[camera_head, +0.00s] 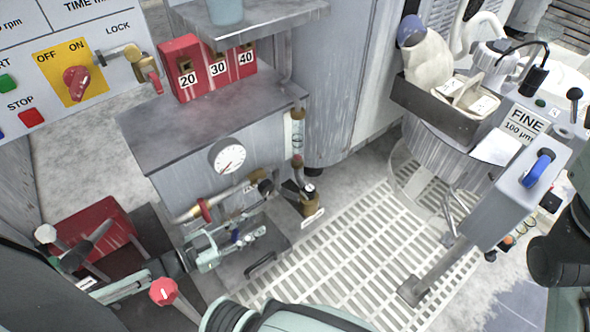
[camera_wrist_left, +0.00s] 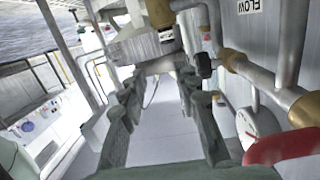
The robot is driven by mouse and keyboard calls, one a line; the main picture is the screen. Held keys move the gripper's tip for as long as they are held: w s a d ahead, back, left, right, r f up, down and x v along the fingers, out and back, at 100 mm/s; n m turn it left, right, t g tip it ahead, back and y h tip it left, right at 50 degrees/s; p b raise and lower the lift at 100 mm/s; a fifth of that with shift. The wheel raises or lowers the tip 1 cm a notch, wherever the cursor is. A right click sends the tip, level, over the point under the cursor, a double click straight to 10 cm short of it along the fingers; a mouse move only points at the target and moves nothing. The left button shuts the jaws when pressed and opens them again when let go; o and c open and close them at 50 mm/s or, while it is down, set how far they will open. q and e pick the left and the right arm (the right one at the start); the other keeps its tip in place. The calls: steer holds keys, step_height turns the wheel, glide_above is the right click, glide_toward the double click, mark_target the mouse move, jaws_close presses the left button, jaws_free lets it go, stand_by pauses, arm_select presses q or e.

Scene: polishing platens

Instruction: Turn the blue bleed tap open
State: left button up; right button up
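My left gripper (camera_head: 246,238) is pale green and sits low in front of the grey cabinet's pipework. In the left wrist view its two fingers (camera_wrist_left: 157,85) stand apart with only pale floor visible between them. A small dark blue part (camera_head: 236,236) shows at the fingers in the head view; I cannot tell whether it is the bleed tap. A black knob (camera_head: 265,187) is on the brass pipe above the gripper; it also shows just right of the right finger in the wrist view (camera_wrist_left: 203,65). A larger blue handle (camera_head: 538,168) is on a grey box at far right. My right gripper is not visible.
The grey cabinet (camera_head: 185,160) carries a pressure gauge (camera_head: 227,157) and red numbered blocks (camera_head: 207,68). A red box (camera_head: 97,225) and a red knob (camera_head: 163,291) are at lower left. The grated floor (camera_head: 340,245) is open between cabinet and the FINE machine (camera_head: 523,122).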

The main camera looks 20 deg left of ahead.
arm_select(q)
steer(key=w+d+r+t+h, duration=0.1)
steer(key=w+d+r, duration=0.1)
steer(key=r, duration=0.3)
steer(key=w+d+r+m+t+h, duration=0.1)
steer(key=w+d+r, duration=0.2)
steer(key=r, duration=0.3)
steer(key=w+d+r+t+h, duration=0.1)
steer(key=w+d+r, duration=0.2)
steer(key=r, duration=0.3)
steer(key=shift+d+r, duration=0.25)
steer(key=shift+d, duration=0.4)
